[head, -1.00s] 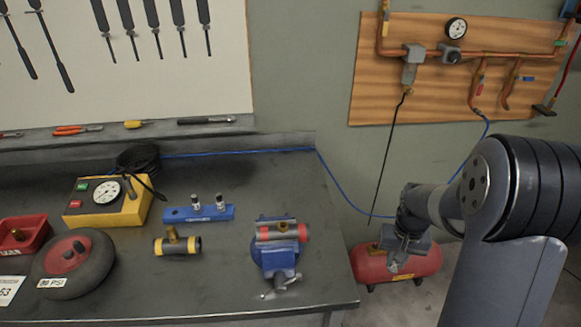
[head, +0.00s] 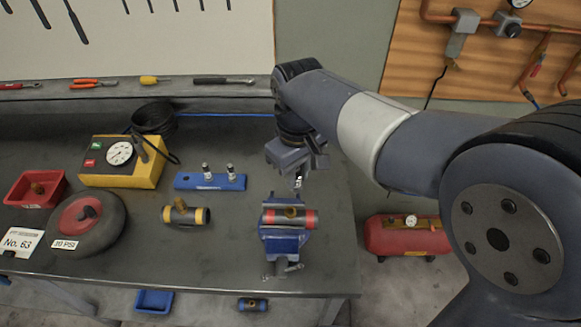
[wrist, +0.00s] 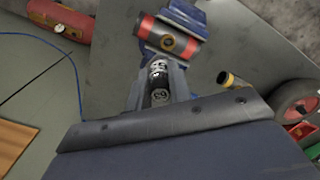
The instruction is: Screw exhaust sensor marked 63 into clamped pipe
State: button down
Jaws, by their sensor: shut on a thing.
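My gripper (head: 297,171) is shut on a small silver sensor (wrist: 158,70), held between the fingers in the wrist view. Its dark end carries a white mark that looks like 63, small and hard to read. The clamped pipe (head: 273,217), grey with red end bands and a brass ring port on top, lies in a blue vise (head: 284,243). The pipe also shows in the wrist view (wrist: 148,29), just beyond the sensor. In the head view my gripper is above and behind the pipe; the sensor appears apart from the port.
A blue rack (head: 183,181) holds two more sensors. A yellow-banded pipe (head: 170,214) lies left of the vise. A red tank (head: 385,238) stands right of the bench.

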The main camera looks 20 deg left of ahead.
jog(key=shift+n, duration=0.3)
jog(key=f+b, duration=0.3)
jog(key=b, duration=0.1)
jog(key=s+a+f+b, duration=0.1)
jog(key=f+b, duration=0.1)
jog(key=shift+f, duration=0.35)
jog(key=shift+s+r, duration=0.1)
dwell(0.4)
jog(key=shift+f, duration=0.85)
dwell(1.5)
